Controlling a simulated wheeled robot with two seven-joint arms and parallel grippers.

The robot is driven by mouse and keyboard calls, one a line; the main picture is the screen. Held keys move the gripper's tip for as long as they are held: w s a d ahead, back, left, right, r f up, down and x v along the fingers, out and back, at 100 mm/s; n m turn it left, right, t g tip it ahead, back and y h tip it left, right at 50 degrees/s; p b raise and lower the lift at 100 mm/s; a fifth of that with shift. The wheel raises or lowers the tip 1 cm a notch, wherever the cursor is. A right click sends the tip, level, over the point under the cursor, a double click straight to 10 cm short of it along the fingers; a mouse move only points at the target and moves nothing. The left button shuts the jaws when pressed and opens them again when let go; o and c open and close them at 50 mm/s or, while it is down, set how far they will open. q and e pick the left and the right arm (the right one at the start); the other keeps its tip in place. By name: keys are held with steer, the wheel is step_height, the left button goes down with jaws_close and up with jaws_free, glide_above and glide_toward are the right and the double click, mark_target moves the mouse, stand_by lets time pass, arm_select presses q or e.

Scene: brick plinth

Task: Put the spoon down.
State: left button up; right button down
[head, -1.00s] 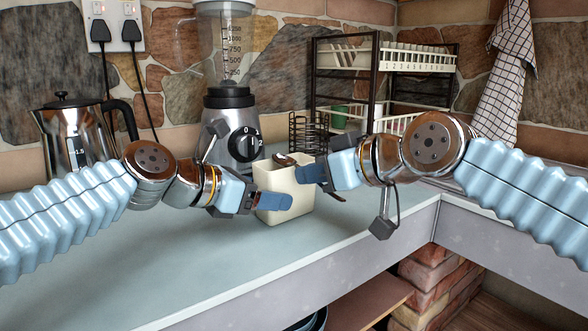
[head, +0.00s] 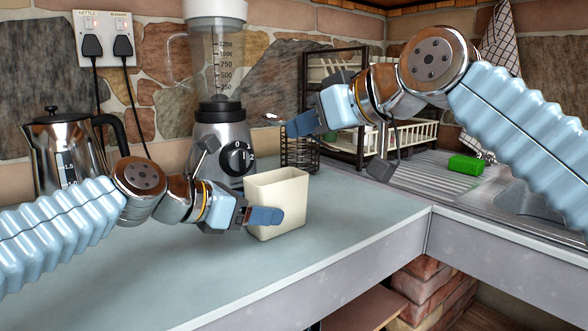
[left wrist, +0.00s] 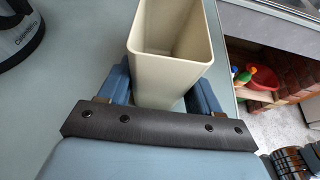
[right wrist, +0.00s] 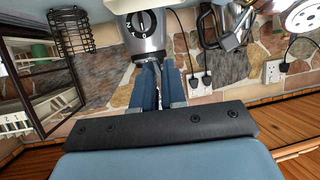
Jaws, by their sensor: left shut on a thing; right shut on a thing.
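The spoon (head: 272,120) is in my right gripper (head: 298,125), with its metal end sticking out left of the fingertips. Most of the spoon is hidden by the fingers, and only a thin piece shows between them in the right wrist view (right wrist: 157,76). The right gripper is above the cream container, clear of its rim.
A blender (head: 222,140) and a kettle (head: 68,150) stand behind on the counter (head: 170,275). A black wire holder (head: 300,155) and a dish rack (head: 400,140) are at the back. A green sponge (head: 466,165) lies by the sink. The front counter is clear.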

stand_by(0.3)
step_height(320, 180, down, 9)
steer(key=shift+f, duration=0.2)
stand_by(0.3)
steer(key=shift+f, duration=0.2)
steer(key=c, duration=1.2)
jaws_free()
